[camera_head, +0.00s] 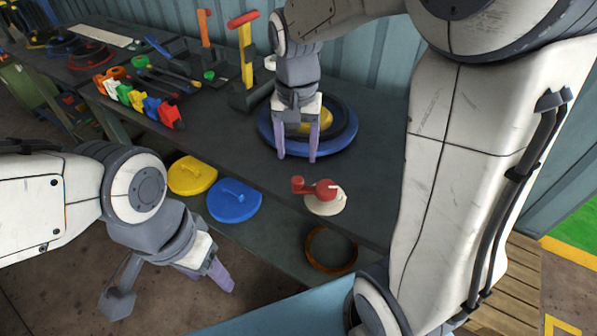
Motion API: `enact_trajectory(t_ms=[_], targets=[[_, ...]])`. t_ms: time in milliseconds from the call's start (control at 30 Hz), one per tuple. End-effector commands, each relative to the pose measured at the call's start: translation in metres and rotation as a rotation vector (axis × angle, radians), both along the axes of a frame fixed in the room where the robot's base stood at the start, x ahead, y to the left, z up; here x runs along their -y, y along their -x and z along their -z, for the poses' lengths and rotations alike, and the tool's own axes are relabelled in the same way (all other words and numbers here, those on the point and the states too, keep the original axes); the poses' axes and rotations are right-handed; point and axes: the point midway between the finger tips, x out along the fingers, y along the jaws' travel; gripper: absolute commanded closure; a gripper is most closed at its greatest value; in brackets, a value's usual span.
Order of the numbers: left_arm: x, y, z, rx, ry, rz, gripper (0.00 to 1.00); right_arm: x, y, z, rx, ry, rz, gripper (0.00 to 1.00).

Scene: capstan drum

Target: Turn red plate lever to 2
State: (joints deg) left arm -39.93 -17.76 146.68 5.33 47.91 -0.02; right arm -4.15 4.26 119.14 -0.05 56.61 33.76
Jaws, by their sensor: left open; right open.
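The red plate lever (318,188) sits on a round cream plate (326,206) on the dark bench near its front edge. Its red knob end points left in the picture. Any numbers on the plate are too small to read. My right gripper (297,158) is open and empty, fingers pointing down, behind and slightly left of the lever and apart from it. It is in front of a blue ring with a yellow centre (342,146). My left gripper (222,280) is open, low at the front left, off the bench and away from the lever.
A yellow lever with a red handle (246,50) and an orange lever (205,28) stand at the back. Several coloured blocks (136,100) line the left of the bench. Yellow (190,176) and blue (234,203) lids and a brown ring (331,250) lie lower down.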

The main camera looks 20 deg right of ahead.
Motion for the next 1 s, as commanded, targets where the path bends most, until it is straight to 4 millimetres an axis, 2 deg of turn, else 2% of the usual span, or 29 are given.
enact_trajectory(t_ms=[33,200,400,533,800,833,900,1000], targets=[[0.0,0.0,0.002,0.0,0.0,0.0,0.41,0.001,0.001,0.012,-0.006,0.0,0.001,0.36],[0.0,0.0,0.005,0.0,0.0,0.0,0.41,0.001,0.002,0.045,-0.006,0.0,0.001,0.36],[0.0,0.0,0.007,0.0,0.0,0.0,0.41,0.001,0.001,0.071,-0.003,-0.001,0.0,0.36],[0.0,0.0,0.008,0.0,0.0,0.0,0.41,0.001,0.001,0.079,-0.001,0.0,0.0,0.36],[0.0,0.0,0.007,0.0,0.0,0.0,0.41,0.0,0.001,0.08,0.0,-0.001,-0.001,0.36],[0.0,0.0,0.007,0.0,0.0,0.0,0.41,0.0,0.001,0.08,0.0,-0.001,-0.002,0.4],[0.0,0.0,0.007,0.0,0.0,0.0,0.41,0.0,0.001,0.08,0.0,-0.001,-0.002,0.66],[0.0,0.0,0.007,0.0,0.0,0.0,0.41,0.0,0.001,0.08,0.0,-0.001,-0.003,1.0]])
